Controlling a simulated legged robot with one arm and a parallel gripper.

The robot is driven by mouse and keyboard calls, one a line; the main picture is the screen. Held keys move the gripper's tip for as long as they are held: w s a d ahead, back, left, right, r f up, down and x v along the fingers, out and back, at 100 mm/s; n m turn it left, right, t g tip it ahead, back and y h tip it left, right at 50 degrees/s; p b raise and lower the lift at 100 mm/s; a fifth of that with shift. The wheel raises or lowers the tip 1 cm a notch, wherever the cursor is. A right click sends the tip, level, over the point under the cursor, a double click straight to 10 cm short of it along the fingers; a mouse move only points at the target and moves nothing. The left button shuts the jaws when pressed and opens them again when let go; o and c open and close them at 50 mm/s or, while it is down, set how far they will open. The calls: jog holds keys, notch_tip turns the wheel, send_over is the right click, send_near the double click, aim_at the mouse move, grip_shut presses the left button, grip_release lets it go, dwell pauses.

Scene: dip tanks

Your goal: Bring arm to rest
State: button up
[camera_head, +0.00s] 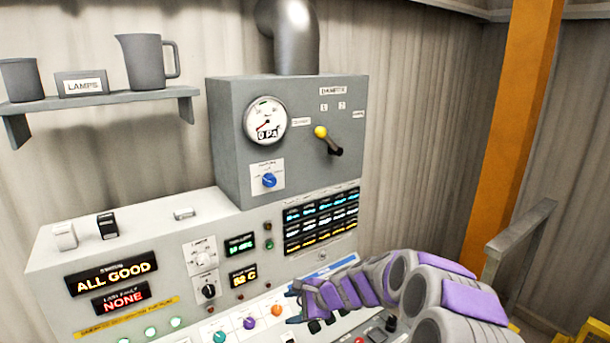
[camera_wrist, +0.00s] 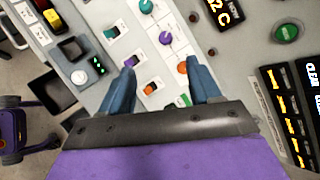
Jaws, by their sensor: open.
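My arm (camera_head: 370,280) with purple covers reaches from the lower right over the sloped control panel in the head view. My gripper (camera_head: 293,306) is near the panel's coloured knobs. In the wrist view my gripper (camera_wrist: 160,66) has its two blue fingers spread apart with nothing held between them. An orange knob (camera_wrist: 182,68) shows between the fingers, close to the right one. A purple knob (camera_wrist: 165,37) and a teal knob (camera_wrist: 146,7) lie past the fingertips. I cannot tell whether the fingers touch the panel.
A grey box (camera_head: 225,140) with a gauge (camera_head: 266,120) and a yellow-tipped lever (camera_head: 322,133) stands behind the panel. A shelf (camera_head: 100,101) hangs at upper left. An orange post (camera_head: 512,130) and a grey railing (camera_head: 515,245) are at right.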

jog(key=s+d+r+n+g+h, duration=0.15)
jog(key=s+r+n, duration=0.25)
jog(key=s, duration=0.6)
jog(key=s+r+n+g+h, duration=0.15)
jog(key=s+r+n, duration=0.3)
jog(key=s, duration=0.65)
jog(key=s+d+n+g+h, duration=0.1)
jog(key=s+d+n+h, duration=0.1)
jog(key=s+d, duration=0.3)
jog(key=s+d+f+n+g+h+b, duration=0.1)
jog(key=s+d, duration=0.4)
jog(key=s, duration=0.7)
jog(key=s+d+f+n+g+h, duration=0.1)
jog(key=s+d+n+h, duration=0.1)
jog(key=s+d, duration=0.3)
jog(key=s+n, duration=0.1)
jog(key=s, duration=0.2)
jog(key=shift+s+d+h+b, duration=0.25)
jog(key=shift+s+h+b, duration=0.1)
jog(key=shift+h+b, duration=0.05)
